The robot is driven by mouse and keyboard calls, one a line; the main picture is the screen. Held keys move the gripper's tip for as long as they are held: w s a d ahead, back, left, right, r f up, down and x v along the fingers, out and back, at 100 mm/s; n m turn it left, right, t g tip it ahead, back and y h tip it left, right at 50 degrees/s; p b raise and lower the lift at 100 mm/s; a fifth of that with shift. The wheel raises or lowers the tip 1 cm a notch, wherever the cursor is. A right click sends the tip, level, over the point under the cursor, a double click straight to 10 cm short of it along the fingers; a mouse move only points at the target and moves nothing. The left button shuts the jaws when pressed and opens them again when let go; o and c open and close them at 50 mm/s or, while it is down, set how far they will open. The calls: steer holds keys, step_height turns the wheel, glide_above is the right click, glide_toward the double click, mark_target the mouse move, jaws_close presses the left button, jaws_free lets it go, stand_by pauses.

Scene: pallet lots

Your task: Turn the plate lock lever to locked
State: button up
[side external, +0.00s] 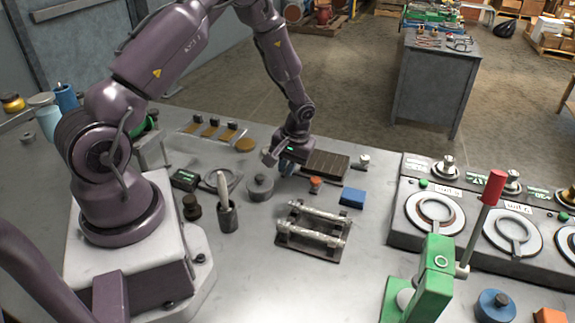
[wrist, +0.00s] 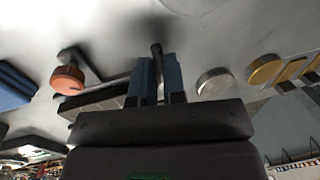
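A dark slotted plate (side external: 325,163) lies on the bench, with my gripper (side external: 270,159) low at its left side. In the wrist view my gripper's two blue fingers (wrist: 159,80) stand close together on either side of a thin dark rod (wrist: 156,50). The rod, seemingly the lock lever, fills the narrow gap between them. Its lower part and pivot are hidden by the fingers. An orange knob (side external: 316,184) sits near the plate; it also shows in the wrist view (wrist: 67,79). No lock marking is readable.
A blue block (side external: 352,197) and a rack with two rods (side external: 315,229) stand in front. A grey lidded disc (side external: 260,187) and a gold disc (side external: 245,145) are to the left. A green fixture with a red handle (side external: 493,188) rises at right.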

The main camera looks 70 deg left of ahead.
jaws_close()
steer(key=m, duration=0.3)
steer(key=shift+s+a+m+t, duration=0.3)
steer(key=shift+s+a+m, duration=0.05)
steer(key=shift+s+m, duration=0.05)
steer(key=m, duration=0.3)
steer(key=a+m, duration=0.1)
steer(key=shift+s+m+t+y, duration=0.25)
steer(key=shift+m+t+y, duration=0.05)
steer(key=shift+t, duration=0.1)
steer(key=m, duration=0.1)
steer(key=a+m, duration=0.1)
steer(key=m, duration=0.1)
steer(key=shift+t, duration=0.3)
steer(key=shift+a+m+t, duration=0.2)
steer(key=shift+a+m, duration=0.05)
steer(key=shift+m, duration=0.7)
steer(key=shift+a+m+t, duration=0.2)
steer(key=shift+m, duration=0.75)
steer(key=o, duration=0.6)
jaws_free()
steer(key=shift+w, duration=0.1)
